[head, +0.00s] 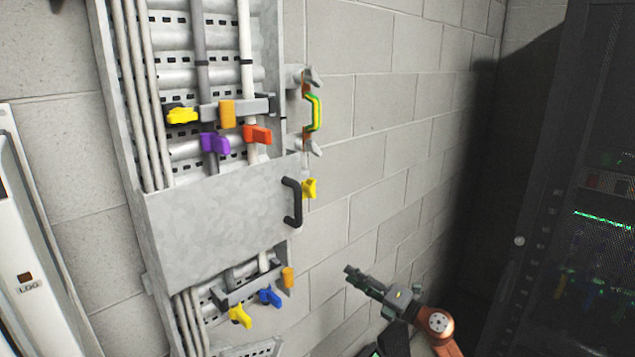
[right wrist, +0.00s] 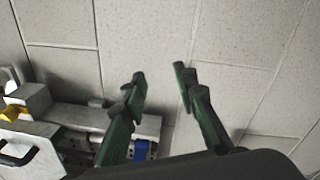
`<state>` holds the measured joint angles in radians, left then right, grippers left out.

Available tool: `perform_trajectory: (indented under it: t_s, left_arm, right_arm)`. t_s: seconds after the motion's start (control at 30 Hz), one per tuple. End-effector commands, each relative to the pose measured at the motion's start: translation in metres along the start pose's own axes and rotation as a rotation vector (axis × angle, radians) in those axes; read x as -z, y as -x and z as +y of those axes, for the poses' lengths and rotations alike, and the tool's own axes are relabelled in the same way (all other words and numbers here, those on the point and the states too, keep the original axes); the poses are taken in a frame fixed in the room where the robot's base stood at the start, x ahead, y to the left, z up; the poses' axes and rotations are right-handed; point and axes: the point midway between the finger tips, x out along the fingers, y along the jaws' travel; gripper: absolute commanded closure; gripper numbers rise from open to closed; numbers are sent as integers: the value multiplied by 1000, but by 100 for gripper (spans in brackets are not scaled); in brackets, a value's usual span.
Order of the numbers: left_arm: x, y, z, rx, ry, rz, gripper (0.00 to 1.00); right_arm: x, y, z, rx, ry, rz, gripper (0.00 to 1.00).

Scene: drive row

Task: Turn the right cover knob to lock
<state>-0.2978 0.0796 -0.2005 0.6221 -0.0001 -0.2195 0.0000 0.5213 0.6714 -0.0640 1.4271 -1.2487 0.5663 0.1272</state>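A grey metal cover (head: 215,215) spans the cable tray on the wall, with a black handle (head: 292,202) near its right edge. A yellow knob (head: 310,188) sits at the cover's right edge, beside the handle. In the right wrist view a yellow knob (right wrist: 14,112) shows at the left edge, near part of the black handle (right wrist: 14,155). My right gripper (head: 353,273) is below and to the right of the knob, apart from it. In the right wrist view its two fingers (right wrist: 159,76) are spread with nothing between them. My left gripper is not in view.
Yellow (head: 183,115), purple (head: 214,143) and orange-red (head: 257,134) levers sit above the cover. Blue (head: 270,296) and yellow (head: 240,315) ones sit below. A green-yellow handle (head: 315,112) juts out at upper right. A dark rack (head: 560,200) stands right. Bare block wall lies between.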

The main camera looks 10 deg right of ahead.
Motion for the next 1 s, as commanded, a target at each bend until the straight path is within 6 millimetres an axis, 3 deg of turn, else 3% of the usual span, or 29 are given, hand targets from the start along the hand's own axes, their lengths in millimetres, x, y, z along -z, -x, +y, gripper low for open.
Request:
perform_trajectory:
  t_s: [0.03,0.1,0.2,0.33,0.4,0.5,0.67,1.0]
  left_arm:
    - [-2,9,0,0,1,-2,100]
    - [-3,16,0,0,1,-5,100]
    - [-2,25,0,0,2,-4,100]
    - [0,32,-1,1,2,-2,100]
    - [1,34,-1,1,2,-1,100]
    - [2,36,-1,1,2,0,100]
    - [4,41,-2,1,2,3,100]
    - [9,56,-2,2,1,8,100]
  right_arm:
    - [1,-7,72,-28,166,47,73]
    - [10,-9,147,-37,398,99,73]
    - [20,-2,236,-15,723,125,73]
    - [22,12,306,43,1023,96,73]
    - [21,18,329,69,1121,70,73]
    - [18,23,346,94,1197,46,73]
    - [17,12,350,102,1219,37,73]
    - [15,-39,345,100,1215,38,73]
